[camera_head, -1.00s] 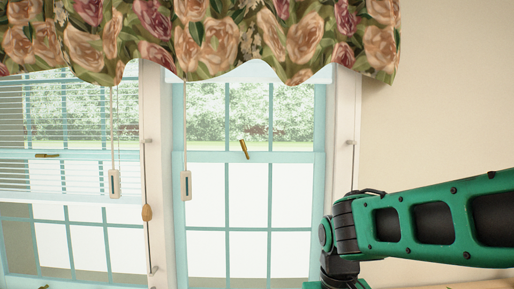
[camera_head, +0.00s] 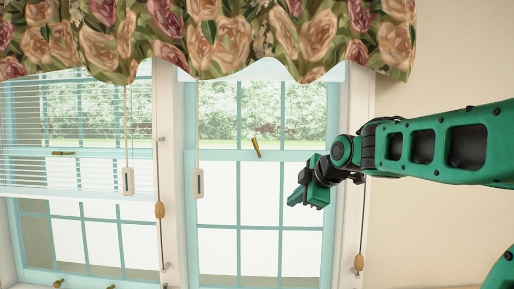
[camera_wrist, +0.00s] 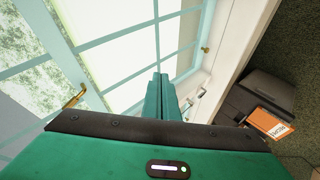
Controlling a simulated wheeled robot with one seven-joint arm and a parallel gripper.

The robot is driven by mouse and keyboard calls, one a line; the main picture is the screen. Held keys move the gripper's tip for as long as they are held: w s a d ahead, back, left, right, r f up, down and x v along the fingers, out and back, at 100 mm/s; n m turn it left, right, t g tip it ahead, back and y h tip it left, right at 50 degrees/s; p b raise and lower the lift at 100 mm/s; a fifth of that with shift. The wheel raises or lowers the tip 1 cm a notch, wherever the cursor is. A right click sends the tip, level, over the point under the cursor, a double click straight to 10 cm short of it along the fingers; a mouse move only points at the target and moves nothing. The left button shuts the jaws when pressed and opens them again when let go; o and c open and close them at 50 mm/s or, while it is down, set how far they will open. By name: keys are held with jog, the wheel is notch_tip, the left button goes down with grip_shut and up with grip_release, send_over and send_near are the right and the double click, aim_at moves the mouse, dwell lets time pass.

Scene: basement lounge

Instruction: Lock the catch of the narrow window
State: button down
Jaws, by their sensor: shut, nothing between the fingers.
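The narrow window (camera_head: 190,215) has pale blue-green frames and stands right of centre in the head view. Its brass catch (camera_head: 256,148) sits on the middle rail, its lever steeply tilted rather than lying along the rail. A brass catch (camera_wrist: 75,97) also shows at the left of the wrist view, on the window's rail. My gripper (camera_head: 292,200) is shut and empty, in front of the window's right part, below and to the right of the catch and apart from it. In the wrist view its closed fingers (camera_wrist: 160,80) point toward the glass.
A wider window with blinds (camera_head: 80,130) is at the left; its brass catch (camera_head: 63,153) lies flat along the rail. Blind cords with pulls (camera_head: 198,183) hang beside the narrow window. A floral valance (camera_head: 230,40) covers the top. A dark box (camera_wrist: 262,92) lies low in the wrist view.

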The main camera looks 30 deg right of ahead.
jog(key=w+r+n+t, duration=0.2)
jog(key=r+n, duration=0.3)
jog(key=r, duration=0.3)
jog(key=w+r+n+t, duration=0.3)
jog(key=w+r+n, duration=0.1)
jog(key=r, duration=0.5)
jog(key=shift+d+r+n+y, duration=0.2)
jog(key=shift+r+n+y, duration=0.1)
jog(key=shift+n, duration=0.2)
jog(key=shift+w+f, duration=0.1)
jog(key=shift+w, duration=0.05)
